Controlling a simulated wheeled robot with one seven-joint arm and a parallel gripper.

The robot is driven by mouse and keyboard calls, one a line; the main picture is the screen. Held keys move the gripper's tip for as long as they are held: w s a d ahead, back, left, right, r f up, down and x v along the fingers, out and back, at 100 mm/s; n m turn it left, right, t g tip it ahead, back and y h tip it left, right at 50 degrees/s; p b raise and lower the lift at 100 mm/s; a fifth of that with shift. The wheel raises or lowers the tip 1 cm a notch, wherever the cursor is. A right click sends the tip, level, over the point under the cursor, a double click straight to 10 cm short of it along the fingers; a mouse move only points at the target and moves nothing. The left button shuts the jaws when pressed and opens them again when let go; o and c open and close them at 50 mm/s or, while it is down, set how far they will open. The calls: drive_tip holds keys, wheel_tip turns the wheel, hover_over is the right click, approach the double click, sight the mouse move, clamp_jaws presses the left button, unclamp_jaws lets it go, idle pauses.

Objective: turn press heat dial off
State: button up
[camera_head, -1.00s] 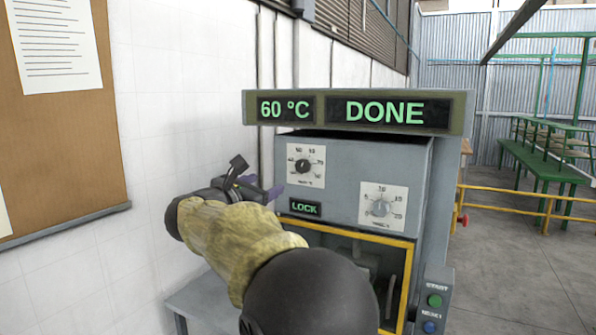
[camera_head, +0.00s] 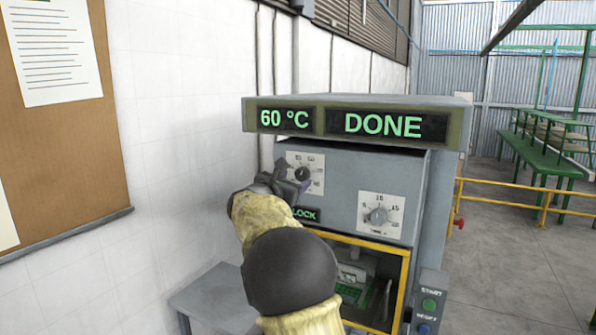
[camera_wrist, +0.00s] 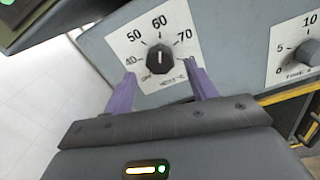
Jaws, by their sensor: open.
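The press (camera_head: 340,170) shows "60 °C" and "DONE" on its top display (camera_head: 375,122). The black heat dial (camera_head: 303,174) sits on a white scale plate at the upper left of the grey front. In the wrist view the heat dial (camera_wrist: 160,59) points up near 60, with OFF at the lower left of the scale. My gripper (camera_wrist: 164,80) is open, with its purple fingers on either side of and just below the dial, apparently not touching it. In the head view my gripper (camera_head: 295,183) is at the plate's lower edge and partly hides it.
A second dial (camera_head: 377,216), the timer, is to the right; it also shows in the wrist view (camera_wrist: 308,52). The LOCK sign (camera_head: 306,214) is below the heat dial. Green start (camera_head: 429,303) and blue reset (camera_head: 424,328) buttons are at the lower right. A wall stands at left.

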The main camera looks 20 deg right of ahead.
sight(300, 176)
drive_tip(key=shift+p+x, duration=0.45)
drive_tip(key=shift+x, duration=1.1)
drive_tip(key=shift+a, duration=0.1)
drive_tip(key=c, duration=1)
